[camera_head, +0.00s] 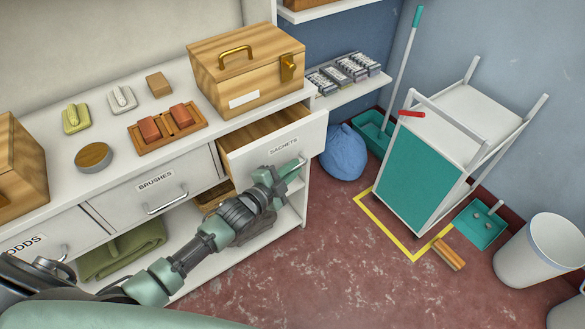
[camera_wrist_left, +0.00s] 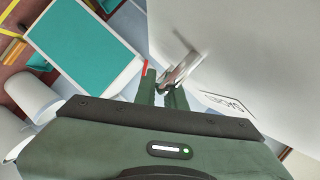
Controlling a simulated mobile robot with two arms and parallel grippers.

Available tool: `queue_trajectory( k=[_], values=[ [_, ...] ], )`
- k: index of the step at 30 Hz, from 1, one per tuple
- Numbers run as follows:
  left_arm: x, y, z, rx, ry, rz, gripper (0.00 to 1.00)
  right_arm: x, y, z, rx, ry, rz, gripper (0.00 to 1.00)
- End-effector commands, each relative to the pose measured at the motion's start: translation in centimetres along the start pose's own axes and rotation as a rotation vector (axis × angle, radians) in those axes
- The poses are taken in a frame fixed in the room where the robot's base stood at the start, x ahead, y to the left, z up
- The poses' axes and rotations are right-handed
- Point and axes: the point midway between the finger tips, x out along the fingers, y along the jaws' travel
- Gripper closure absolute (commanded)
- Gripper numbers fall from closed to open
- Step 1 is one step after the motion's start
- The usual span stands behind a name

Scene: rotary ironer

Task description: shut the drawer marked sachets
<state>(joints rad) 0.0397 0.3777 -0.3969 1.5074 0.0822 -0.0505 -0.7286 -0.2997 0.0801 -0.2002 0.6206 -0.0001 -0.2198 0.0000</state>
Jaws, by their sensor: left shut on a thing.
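The drawer marked SACHETS (camera_head: 268,150) stands partly pulled out of the white counter in the head view, with its bare wooden inside showing. Its white front also fills the upper right of the left wrist view (camera_wrist_left: 255,60), with the label at the right. My left gripper (camera_head: 291,170) is at the drawer's front, shut on the metal handle. The handle (camera_wrist_left: 184,68) shows between the fingertips (camera_wrist_left: 166,92) in the wrist view. The gripper hides most of the handle in the head view. My right gripper is not in view.
The drawer marked BRUSHES (camera_head: 150,190) is shut, left of it. A wooden box (camera_head: 245,70) stands on the counter above. A blue bag (camera_head: 343,152) lies on the floor right of the drawer. A trolley with a teal panel (camera_head: 420,180) stands farther right.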

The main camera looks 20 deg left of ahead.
Motion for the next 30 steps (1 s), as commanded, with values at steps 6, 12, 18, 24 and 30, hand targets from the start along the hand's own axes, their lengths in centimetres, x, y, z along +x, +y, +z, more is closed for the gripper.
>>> queue_trajectory(
  k=[6,12,18,24,30],
  values=[
    [0.0,0.1,0.1,0.000,-0.002,0.003,1.00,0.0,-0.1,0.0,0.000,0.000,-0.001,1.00],
    [0.0,0.1,0.1,0.000,-0.002,0.003,1.00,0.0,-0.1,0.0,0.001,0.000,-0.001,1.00],
    [0.0,0.1,0.1,0.001,-0.002,0.003,1.00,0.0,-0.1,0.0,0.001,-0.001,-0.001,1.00],
    [0.0,0.1,0.2,0.001,-0.003,0.003,1.00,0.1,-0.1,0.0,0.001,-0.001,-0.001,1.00],
    [1.2,-1.7,3.0,0.011,-0.004,0.001,1.00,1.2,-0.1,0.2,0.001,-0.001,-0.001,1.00]
  ],
)
